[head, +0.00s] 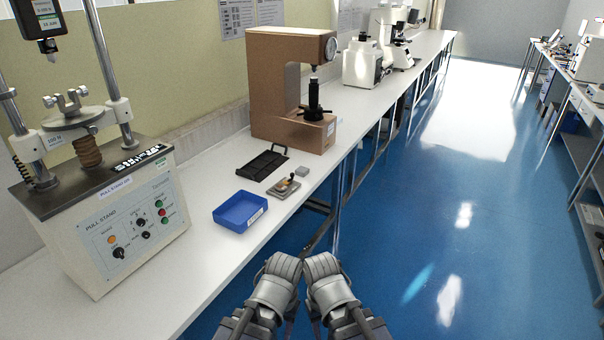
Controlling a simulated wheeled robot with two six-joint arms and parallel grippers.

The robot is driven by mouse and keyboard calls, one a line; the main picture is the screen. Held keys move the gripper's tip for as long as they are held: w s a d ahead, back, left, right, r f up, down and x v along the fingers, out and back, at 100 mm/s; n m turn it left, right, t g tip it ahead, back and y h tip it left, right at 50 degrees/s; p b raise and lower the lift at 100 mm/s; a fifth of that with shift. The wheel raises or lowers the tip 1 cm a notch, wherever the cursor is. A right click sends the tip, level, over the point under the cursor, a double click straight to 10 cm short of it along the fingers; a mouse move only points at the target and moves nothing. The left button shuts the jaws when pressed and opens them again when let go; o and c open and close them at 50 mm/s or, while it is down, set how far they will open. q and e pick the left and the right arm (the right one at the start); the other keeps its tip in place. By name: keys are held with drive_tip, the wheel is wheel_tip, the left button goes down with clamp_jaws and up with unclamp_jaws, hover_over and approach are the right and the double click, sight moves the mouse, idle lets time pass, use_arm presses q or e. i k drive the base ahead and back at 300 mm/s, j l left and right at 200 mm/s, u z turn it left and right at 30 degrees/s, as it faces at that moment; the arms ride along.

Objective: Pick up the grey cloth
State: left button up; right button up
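I cannot make out a grey cloth for certain. A flat grey-brown piece (284,187) with a small dark-tipped object on it lies on the white bench, right of the blue bin. A small grey block-like item (302,171) lies just behind it, near the bench's front edge. Either could be the cloth; they are too small to tell. My two arms show at the bottom centre, close together in front of the bench, apart from these things.
A blue bin (240,211) and a black tray (264,164) are on the white bench (205,222). A pull stand (130,225) stands left and a brown hardness tester (275,95) behind. White instruments stand farther along. The blue floor (440,220) to the right is clear.

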sight(302, 171)
drive_tip(key=i+l, duration=0.15)
drive_tip(key=i, duration=0.3)
drive_tip(key=i+l, duration=0.2)
drive_tip(key=i, duration=0.25)
drive_tip(key=i+l, duration=0.15)
drive_tip(key=i, duration=0.3)
drive_tip(key=i+l+u, duration=0.1)
drive_tip(key=i, duration=0.35)
drive_tip(key=i+l, duration=0.3)
drive_tip(key=i, duration=0.15)
